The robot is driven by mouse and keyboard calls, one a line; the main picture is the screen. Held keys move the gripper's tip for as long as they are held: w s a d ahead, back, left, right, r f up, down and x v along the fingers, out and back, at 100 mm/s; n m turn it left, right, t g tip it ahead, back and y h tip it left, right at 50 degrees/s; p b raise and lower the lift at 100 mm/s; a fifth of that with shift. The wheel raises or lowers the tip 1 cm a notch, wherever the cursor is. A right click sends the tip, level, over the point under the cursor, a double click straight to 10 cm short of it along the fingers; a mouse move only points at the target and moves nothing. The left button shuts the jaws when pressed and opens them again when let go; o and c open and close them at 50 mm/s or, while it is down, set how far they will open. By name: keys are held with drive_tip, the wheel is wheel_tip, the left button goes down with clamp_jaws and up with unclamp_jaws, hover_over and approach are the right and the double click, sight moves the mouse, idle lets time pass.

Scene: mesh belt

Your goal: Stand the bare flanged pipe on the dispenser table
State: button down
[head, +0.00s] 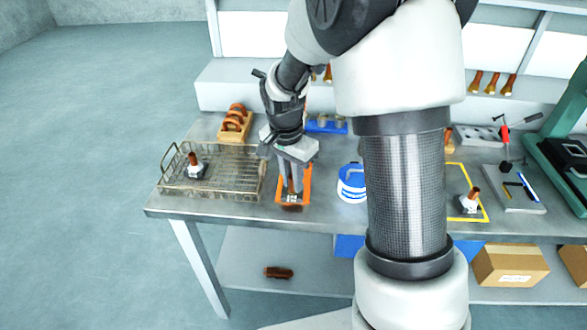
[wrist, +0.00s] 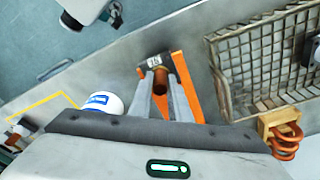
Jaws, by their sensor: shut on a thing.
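My gripper (head: 291,192) points down over an orange tray (head: 307,184) near the table's front edge. It is shut on a copper-coloured pipe piece (wrist: 162,86), which shows between the fingers in the wrist view; the fingers hide much of it. A pale block-like part (wrist: 154,59) shows just past the fingertips; I cannot tell whether it belongs to the held piece. One pipe with a pale flange (head: 195,166) stands in the wire mesh basket (head: 240,181) at left. Another (head: 470,200) stands inside a yellow outline (head: 484,210) at right. I cannot tell which surface is the dispenser table.
A blue and white round container (head: 352,184) stands close to the right of the orange tray. A wooden rack with copper rings (head: 235,124) and a blue block (head: 326,125) are behind. A green machine (head: 562,140) stands far right. Boxes (head: 510,264) are on the lower shelf.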

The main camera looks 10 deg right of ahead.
drive_tip(key=w, duration=0.2)
drive_tip(key=w+d, duration=0.1)
drive_tip(key=shift+w+d, duration=0.1)
drive_tip(key=shift+w, duration=0.3)
drive_tip(key=shift+s+f, duration=0.1)
drive_tip(key=shift+f, duration=0.2)
drive_tip(key=shift+f, duration=0.2)
drive_tip(key=c, duration=1.7)
unclamp_jaws()
drive_tip(key=shift+o, duration=0.2)
